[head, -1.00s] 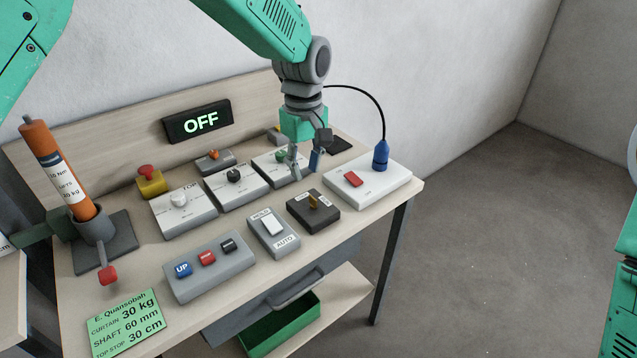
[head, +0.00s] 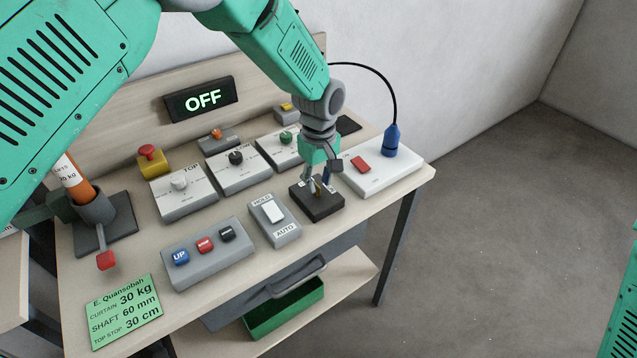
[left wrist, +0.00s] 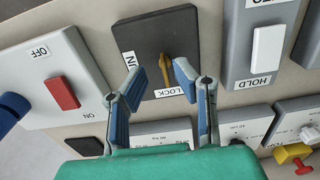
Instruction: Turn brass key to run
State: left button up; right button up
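The brass key (left wrist: 166,70) stands in a black switch box (left wrist: 155,35). In the left wrist view its bow lies roughly upright in the picture, pointing toward the LOCK label (left wrist: 169,92). A second label (left wrist: 131,62) is partly hidden by a finger. In the head view the key (head: 318,184) is partly hidden by my left gripper, which is above the black box (head: 318,206). My left gripper (left wrist: 160,73) is open, with one fingertip on each side of the key and gaps visible. Whether the tips reach down to key height is hard to tell. My right gripper is out of view.
A white box with a red rocker (head: 361,164) and blue plug (head: 391,140) stands right of the key box. A HOLD/AUTO switch (head: 273,212) stands left of it. Knob boxes lie behind. The display (head: 200,99) reads OFF. A drawer handle (head: 298,283) juts out in front.

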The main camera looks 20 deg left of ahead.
pick_arm(q)
jog(key=shift+f, duration=0.65)
jog(key=shift+a+f, duration=0.1)
jog(key=shift+f, duration=0.05)
jog(key=shift+a+f, duration=0.1)
jog(key=shift+a, duration=0.3)
grip_shut()
jog(key=shift+d, duration=0.2)
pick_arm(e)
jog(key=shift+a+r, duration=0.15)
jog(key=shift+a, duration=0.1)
pick_arm(q)
jog(key=shift+d, duration=0.1)
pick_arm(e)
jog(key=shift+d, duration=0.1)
